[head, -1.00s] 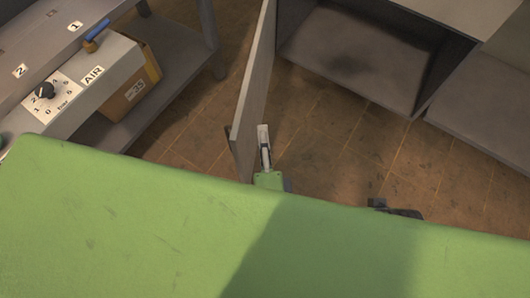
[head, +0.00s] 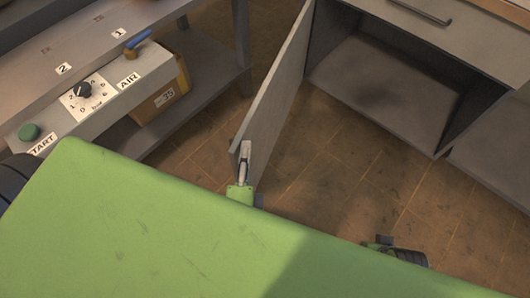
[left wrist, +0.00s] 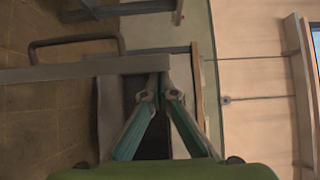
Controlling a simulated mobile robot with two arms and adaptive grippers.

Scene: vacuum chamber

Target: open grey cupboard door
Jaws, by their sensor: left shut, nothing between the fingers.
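The grey cupboard door (head: 275,95) stands swung out from the cupboard (head: 385,80), whose inside shows open and empty. My left gripper (head: 245,150) is at the door's free edge, on the near end of the panel. Its fingers are shut with nothing between them. In the left wrist view the closed fingertips (left wrist: 160,80) meet beside the edge of the door (left wrist: 85,69), and the door's dark bar handle (left wrist: 75,42) shows to the left. I cannot tell whether the fingers touch the door.
A grey bench with a dial panel (head: 85,95), a green button (head: 29,132) and a blue-handled valve (head: 137,40) stands at the left. A yellow box (head: 165,95) sits on its lower shelf. A drawer (head: 450,30) is above the cupboard. Brown tiled floor (head: 340,165) is clear before it.

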